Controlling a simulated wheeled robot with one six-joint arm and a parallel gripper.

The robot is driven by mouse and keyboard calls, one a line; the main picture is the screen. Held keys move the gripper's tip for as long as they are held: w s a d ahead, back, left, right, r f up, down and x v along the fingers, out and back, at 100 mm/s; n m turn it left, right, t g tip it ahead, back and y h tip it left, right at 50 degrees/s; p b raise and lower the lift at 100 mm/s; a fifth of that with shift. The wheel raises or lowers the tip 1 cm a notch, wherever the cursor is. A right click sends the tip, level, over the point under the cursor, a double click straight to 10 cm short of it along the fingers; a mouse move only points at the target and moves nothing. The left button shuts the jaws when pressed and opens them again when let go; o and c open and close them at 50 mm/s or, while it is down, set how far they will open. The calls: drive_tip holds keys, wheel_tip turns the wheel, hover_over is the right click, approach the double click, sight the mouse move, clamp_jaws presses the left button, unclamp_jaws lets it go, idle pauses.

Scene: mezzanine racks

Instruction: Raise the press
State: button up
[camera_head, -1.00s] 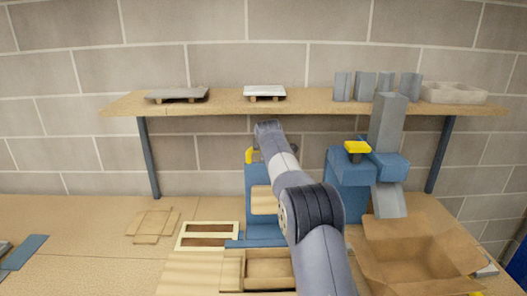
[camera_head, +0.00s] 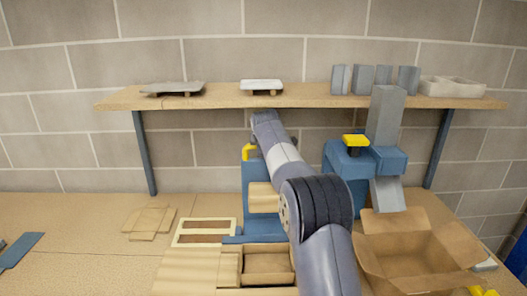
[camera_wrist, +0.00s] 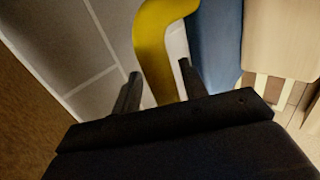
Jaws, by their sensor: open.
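The press is a blue upright (camera_head: 253,172) with a yellow bent handle (camera_head: 247,152) at its top, standing at the back of the bench under the shelf. A pale wooden block (camera_head: 263,198) shows on its front. My arm covers the press's right side in the head view. In the wrist view, the yellow handle (camera_wrist: 155,50) lies between the fingers of my gripper (camera_wrist: 159,71). The fingers are apart, with gaps on both sides of the handle. The blue upright (camera_wrist: 216,45) is to its right. In the head view the fingers are hidden.
A shelf (camera_head: 215,102) runs close above the press. A second blue machine with a yellow knob (camera_head: 355,140) and grey chute (camera_head: 386,115) stands right. An open cardboard box (camera_head: 410,255) is in front of it. A framed tray (camera_head: 205,232) and wooden pieces (camera_head: 150,222) lie left.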

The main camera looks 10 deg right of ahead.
drive_tip(key=b+v, duration=0.1)
drive_tip(key=v, duration=0.6)
drive_tip(key=shift+r, duration=0.25)
drive_tip(key=shift+w, duration=0.25)
drive_tip(key=a+p+x, duration=0.1)
drive_tip(key=p+x, duration=0.1)
drive_tip(key=x, duration=0.6)
drive_tip(key=shift+d+f, duration=0.2)
drive_tip(key=shift+d, duration=0.35)
drive_tip(key=shift+w, duration=0.1)
drive_tip(key=shift+r, duration=0.1)
